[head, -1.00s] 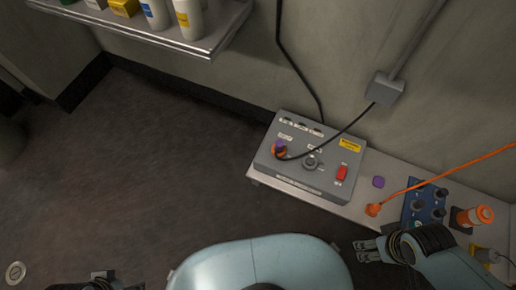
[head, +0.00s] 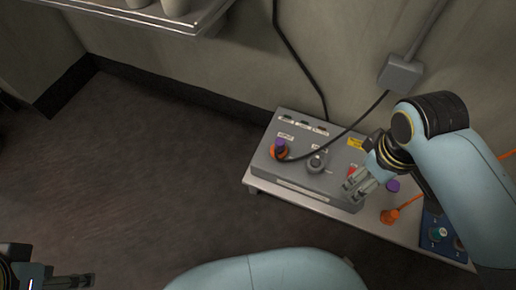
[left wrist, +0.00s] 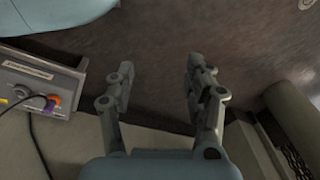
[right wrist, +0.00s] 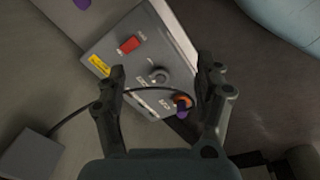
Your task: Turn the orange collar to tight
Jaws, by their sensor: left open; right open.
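The orange collar (head: 279,152) sits on the left of the grey control box's top, around a purple plug with a black cable. In the right wrist view the collar (right wrist: 182,101) shows between my open fingers, near the right one, and beyond them. It also shows at the left edge of the left wrist view (left wrist: 55,98). My right gripper (head: 352,190) is open and empty, over the box's right end, apart from the collar. My left gripper (left wrist: 160,85) is open and empty, away to the left over the floor; it shows at the lower left of the head view (head: 88,281).
The grey box (head: 290,183) also carries a grey knob (head: 317,161) and a red switch (right wrist: 130,44). On the bench right of it are a purple piece (head: 393,186), an orange plug (head: 389,215) and a blue panel (head: 436,229). A shelf (head: 150,15) hangs at upper left.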

